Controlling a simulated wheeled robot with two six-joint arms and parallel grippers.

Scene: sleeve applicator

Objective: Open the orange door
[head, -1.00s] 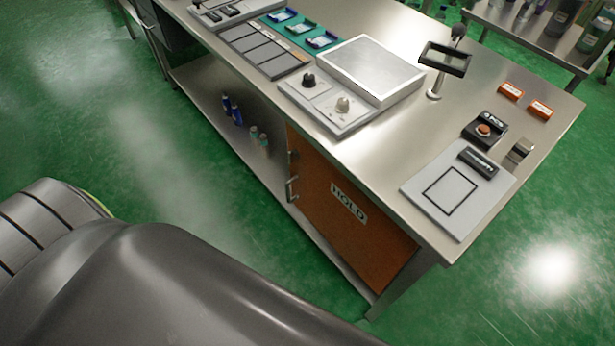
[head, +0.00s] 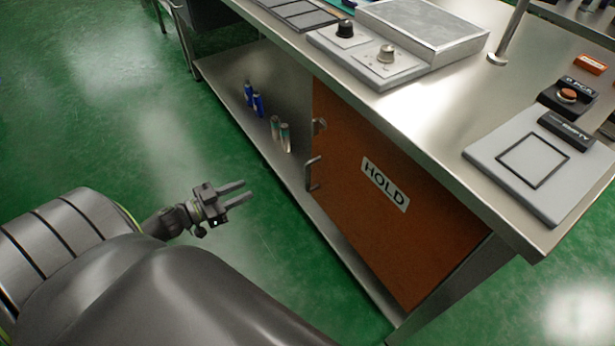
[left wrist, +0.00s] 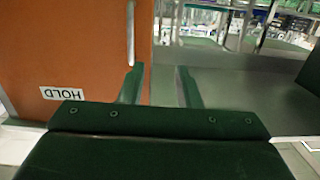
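The orange door (head: 415,240) with a white HOLD label (head: 385,184) is shut under the steel bench. Its metal handle (head: 313,173) is a vertical bar near the door's left edge. My left gripper (head: 240,190) is open and empty, over the green floor to the left of the handle and apart from it. In the left wrist view the orange door (left wrist: 65,50) fills the left side, its label upside down, and the handle (left wrist: 131,32) shows beyond the left finger of my gripper (left wrist: 160,85). My right gripper is out of view.
The steel bench top (head: 440,115) overhangs the door. A lower shelf (head: 240,110) left of the door holds several small blue and grey bottles (head: 281,135). A control box (head: 370,60) and a grey pad (head: 535,165) sit on top. The green floor before the door is free.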

